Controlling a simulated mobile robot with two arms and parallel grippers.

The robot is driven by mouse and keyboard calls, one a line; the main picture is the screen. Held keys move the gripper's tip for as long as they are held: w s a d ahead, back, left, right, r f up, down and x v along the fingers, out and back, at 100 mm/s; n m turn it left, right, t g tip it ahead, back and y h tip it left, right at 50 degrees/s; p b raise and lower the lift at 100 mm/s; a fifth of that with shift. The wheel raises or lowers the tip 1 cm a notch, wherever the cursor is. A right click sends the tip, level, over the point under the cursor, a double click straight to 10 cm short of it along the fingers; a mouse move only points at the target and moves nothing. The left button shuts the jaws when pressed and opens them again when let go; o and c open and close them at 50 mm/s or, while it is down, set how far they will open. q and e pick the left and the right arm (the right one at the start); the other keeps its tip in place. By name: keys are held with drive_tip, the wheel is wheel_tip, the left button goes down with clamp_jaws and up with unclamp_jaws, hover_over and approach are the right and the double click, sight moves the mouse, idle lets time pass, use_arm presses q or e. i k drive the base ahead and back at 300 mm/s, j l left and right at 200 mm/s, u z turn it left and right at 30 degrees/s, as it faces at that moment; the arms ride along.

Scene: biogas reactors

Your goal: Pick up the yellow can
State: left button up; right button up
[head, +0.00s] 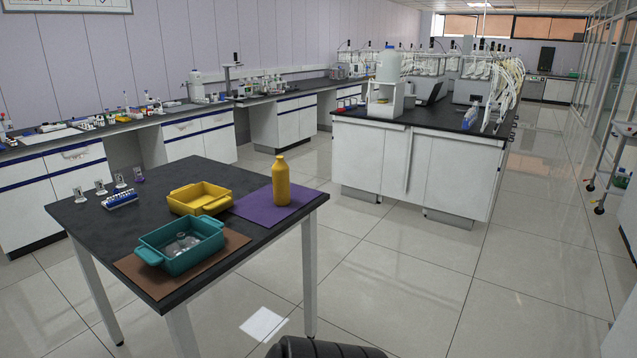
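The yellow can (281,182) looks like a bottle with a narrow neck. It stands upright on a purple mat (252,208) near the right corner of a dark-topped table (95,225). Nothing touches it that I can see. Neither of my grippers shows in the head view.
A yellow tray (187,209) and a teal tray (152,241) with clear glassware inside stand left of the can. A brown mat (138,272) lies under the teal tray. A white island bench (455,175) stands behind. The floor right of the table is clear.

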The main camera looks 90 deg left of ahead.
sight(281, 183)
drive_tip(key=u, duration=3)
drive_tip(key=i+l, duration=0.6)
drive_tip(key=i, duration=0.15)
drive_tip(key=i+l, duration=0.55)
drive_tip(key=i, duration=0.2)
drive_tip(key=u, duration=0.05)
